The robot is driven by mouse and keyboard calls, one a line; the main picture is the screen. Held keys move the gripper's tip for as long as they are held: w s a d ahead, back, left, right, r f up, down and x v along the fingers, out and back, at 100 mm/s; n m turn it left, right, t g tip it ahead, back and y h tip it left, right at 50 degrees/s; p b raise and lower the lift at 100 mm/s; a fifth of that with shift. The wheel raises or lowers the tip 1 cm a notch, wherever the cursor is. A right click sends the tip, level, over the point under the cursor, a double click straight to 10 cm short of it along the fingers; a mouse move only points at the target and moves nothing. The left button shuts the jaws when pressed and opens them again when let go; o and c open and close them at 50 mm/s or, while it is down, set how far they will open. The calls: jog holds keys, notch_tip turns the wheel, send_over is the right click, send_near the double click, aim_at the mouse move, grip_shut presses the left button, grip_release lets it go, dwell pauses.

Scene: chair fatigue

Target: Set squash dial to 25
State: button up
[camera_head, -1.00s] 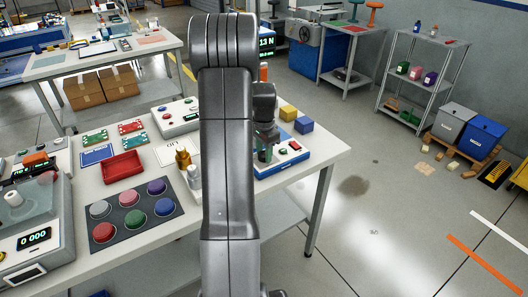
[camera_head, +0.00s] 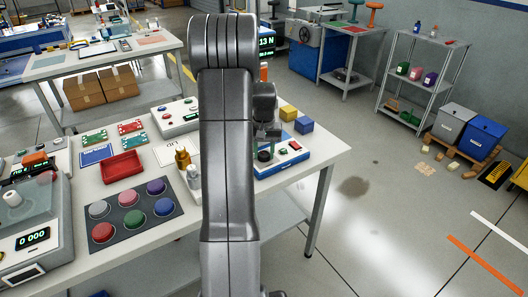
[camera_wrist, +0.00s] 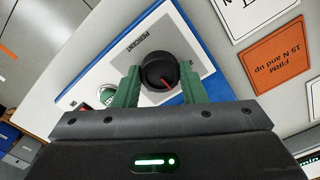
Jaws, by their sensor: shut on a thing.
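The squash dial is a round black knob (camera_wrist: 159,71) with a red pointer line, on a grey panel lettered PERCENT (camera_wrist: 136,45) in the wrist view. The pointer slants toward the lower right of that view. My gripper (camera_wrist: 160,76) has its green fingers on both sides of the knob, shut on it. In the head view my gripper (camera_head: 266,143) is over the blue-edged dial box (camera_head: 290,157) at the table's right end. My arm hides part of that box.
A brass bottle (camera_head: 183,160) stands left of my arm.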

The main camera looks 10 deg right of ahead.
aim_at(264, 154)
jog(key=n, duration=1.1)
jog(key=shift+w+r+n, duration=0.1)
jog(key=shift+n, duration=0.3)
dwell(0.3)
jog(key=o, duration=1)
notch_tip(264, 154, up, 14)
jog(key=shift+f+b, duration=0.1)
jog(key=shift+b, duration=0.2)
jog(key=shift+f, duration=0.15)
notch_tip(264, 154, down, 14)
jog(key=shift+r, duration=0.15)
